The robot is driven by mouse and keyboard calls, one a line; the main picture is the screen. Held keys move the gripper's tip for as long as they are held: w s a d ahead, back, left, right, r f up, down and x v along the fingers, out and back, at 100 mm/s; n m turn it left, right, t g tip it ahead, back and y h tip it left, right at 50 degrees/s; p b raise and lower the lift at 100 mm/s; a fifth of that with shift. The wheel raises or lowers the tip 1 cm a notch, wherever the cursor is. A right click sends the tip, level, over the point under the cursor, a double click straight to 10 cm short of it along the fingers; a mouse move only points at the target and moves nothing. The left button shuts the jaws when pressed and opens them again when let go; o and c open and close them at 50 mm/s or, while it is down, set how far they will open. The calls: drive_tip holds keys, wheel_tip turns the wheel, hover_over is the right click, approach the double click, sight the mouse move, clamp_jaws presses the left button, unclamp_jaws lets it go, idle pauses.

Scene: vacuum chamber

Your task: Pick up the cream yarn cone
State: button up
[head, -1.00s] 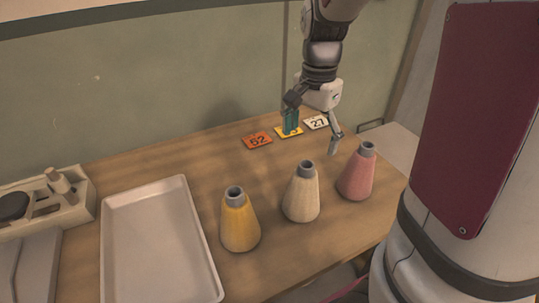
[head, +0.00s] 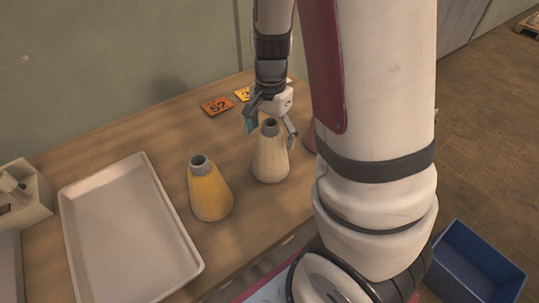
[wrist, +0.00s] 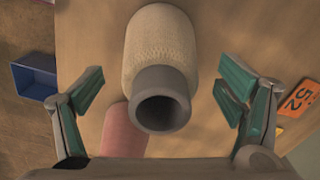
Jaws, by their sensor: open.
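The cream yarn cone (head: 270,157) stands upright on the wooden table, with a grey tube end at its top. In the wrist view the cream cone (wrist: 158,48) is at the centre, its grey tube mouth facing the camera. My gripper (head: 270,130) is open at the cone's top, one finger on each side of it. In the wrist view a gap shows between each teal finger pad and the cone, so my gripper (wrist: 160,95) does not hold it.
A yellow cone (head: 211,193) stands left of the cream one. A pink cone (head: 309,138) is mostly hidden behind my arm. A pale tray (head: 125,235) lies at left, number cards (head: 217,106) lie behind, and a blue bin (head: 472,265) is on the floor.

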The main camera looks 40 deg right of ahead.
drive_tip(key=shift+f, duration=0.5)
drive_tip(key=c, duration=2.1)
drive_tip(key=shift+o, duration=0.2)
drive_tip(key=shift+r, duration=0.1)
